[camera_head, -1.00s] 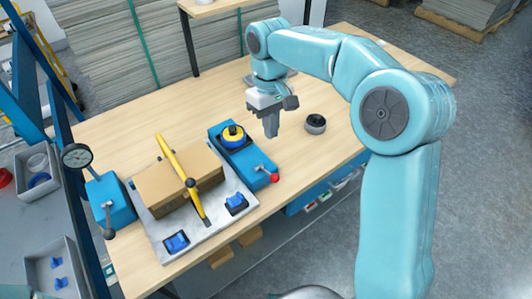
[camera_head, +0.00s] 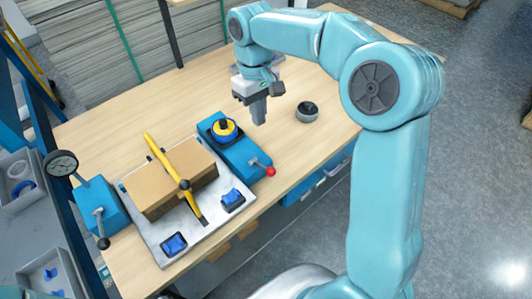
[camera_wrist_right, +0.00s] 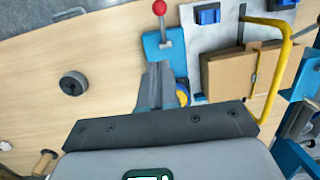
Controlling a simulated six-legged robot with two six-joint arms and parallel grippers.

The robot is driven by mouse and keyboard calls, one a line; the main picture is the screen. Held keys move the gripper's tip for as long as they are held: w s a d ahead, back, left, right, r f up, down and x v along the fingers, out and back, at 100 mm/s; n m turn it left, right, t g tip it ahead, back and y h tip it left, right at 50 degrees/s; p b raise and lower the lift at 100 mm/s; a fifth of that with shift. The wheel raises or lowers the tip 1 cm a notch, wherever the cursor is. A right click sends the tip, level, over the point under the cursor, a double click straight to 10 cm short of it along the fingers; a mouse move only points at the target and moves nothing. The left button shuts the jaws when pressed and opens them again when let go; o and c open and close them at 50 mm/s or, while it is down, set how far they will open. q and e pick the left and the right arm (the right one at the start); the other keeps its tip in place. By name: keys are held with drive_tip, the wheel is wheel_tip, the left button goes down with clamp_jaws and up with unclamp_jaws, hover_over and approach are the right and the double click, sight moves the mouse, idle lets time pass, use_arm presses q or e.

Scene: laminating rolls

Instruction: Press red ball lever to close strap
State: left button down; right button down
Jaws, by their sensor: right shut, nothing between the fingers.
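The red ball lever (camera_head: 269,171) sticks out from the near end of a blue strap device (camera_head: 240,157) on the table. A yellow and black round part (camera_head: 225,130) sits on that device. In the wrist view the red ball (camera_wrist_right: 159,7) stands at the top centre, on a grey rod. My right gripper (camera_head: 259,115) is shut and empty, pointing down just behind and beside the blue device, apart from the lever. Its fingers (camera_wrist_right: 162,88) also show in the wrist view, covering part of the device. I see no strap clearly. My left gripper is not in view.
A cardboard box (camera_head: 170,180) under a yellow bar (camera_head: 165,160) rests on a grey plate (camera_head: 190,228) with blue clamps, left of the device. A dark roll (camera_head: 307,112) stands to the right. A blue gauge unit (camera_head: 97,207) stands at the far left.

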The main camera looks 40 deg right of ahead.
approach(262, 167)
wheel_tip(262, 167, down, 2)
drive_tip(key=shift+s+d+f+p, duration=0.25)
drive_tip(key=shift+s+f+p, duration=0.05)
drive_tip(key=shift+s+f, duration=0.85)
drive_tip(key=shift+w, duration=0.1)
